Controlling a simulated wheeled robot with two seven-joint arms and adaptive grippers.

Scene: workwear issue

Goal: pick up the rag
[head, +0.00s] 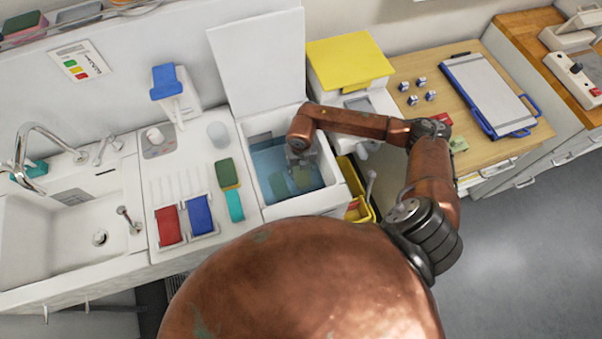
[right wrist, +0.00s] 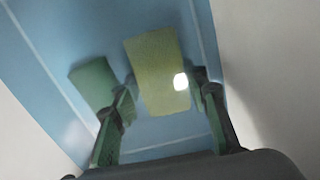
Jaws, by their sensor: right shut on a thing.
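A flat yellow-green piece that looks like the rag (right wrist: 157,72) lies between the fingertips of my right gripper (right wrist: 165,98) in the right wrist view. The gripper is shut on it. In the head view the right gripper (head: 301,157) reaches down into a blue-lined basin (head: 263,160), and the rag (head: 303,180) shows just below it. A darker green piece (right wrist: 93,84) lies beside the left finger, apart from the rag; it also shows in the head view (head: 280,185). My left gripper is not in view.
The basin's white lid (head: 258,55) stands open behind. Left of it are a red cloth (head: 168,226), a blue cloth (head: 199,214), a green sponge (head: 226,173) and a sink (head: 40,240).

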